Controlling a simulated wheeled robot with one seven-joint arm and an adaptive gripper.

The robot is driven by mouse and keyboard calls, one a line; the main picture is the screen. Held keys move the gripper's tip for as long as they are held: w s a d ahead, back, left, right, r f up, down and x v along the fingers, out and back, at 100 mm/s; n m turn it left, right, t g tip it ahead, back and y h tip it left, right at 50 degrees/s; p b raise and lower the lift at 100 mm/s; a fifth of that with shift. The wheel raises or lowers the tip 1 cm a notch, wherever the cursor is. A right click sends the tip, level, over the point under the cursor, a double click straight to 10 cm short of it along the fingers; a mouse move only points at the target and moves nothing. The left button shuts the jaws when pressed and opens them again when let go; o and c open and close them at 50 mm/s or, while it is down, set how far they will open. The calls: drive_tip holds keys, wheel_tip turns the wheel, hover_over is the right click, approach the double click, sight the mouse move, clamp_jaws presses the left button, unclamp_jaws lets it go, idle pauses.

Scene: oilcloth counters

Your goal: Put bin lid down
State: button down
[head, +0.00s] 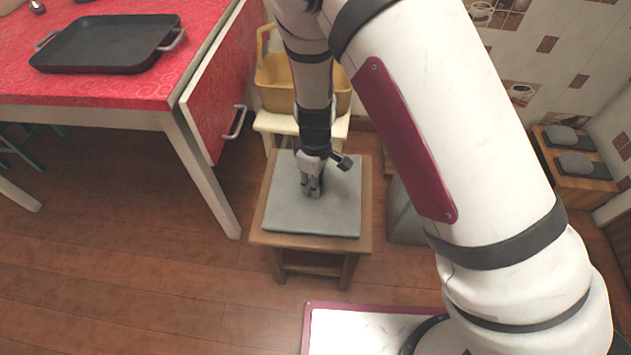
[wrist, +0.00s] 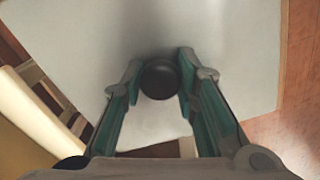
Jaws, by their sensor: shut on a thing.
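The bin lid (head: 285,215) is a flat grey, roughly square slab over the top of a small wooden stool (head: 258,239). It lies level and looks to be at the stool top; I cannot tell whether it fully rests there. My gripper (head: 311,190) points down at the lid's middle. In the wrist view the lid (wrist: 235,50) fills most of the picture, and a round black knob (wrist: 159,80) sits between my gripper's fingertips (wrist: 158,72). The fingers are shut on this knob. A grey bin (head: 405,215) stands right of the stool, partly hidden by my arm.
A red-topped table (head: 100,90) with a black tray (head: 105,45) stands at the left. A yellow basket (head: 275,85) sits on a pale stand (head: 272,123) behind the stool. A wooden cabinet (head: 575,180) stands far right. The floor at front left is clear.

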drive_tip(key=shift+f, duration=0.15)
drive_tip(key=c, duration=1.2)
unclamp_jaws()
drive_tip(key=shift+c, duration=0.2)
wheel_tip(320, 180, up, 12)
drive_tip(key=p, duration=0.4)
drive_tip(key=shift+r, duration=0.2)
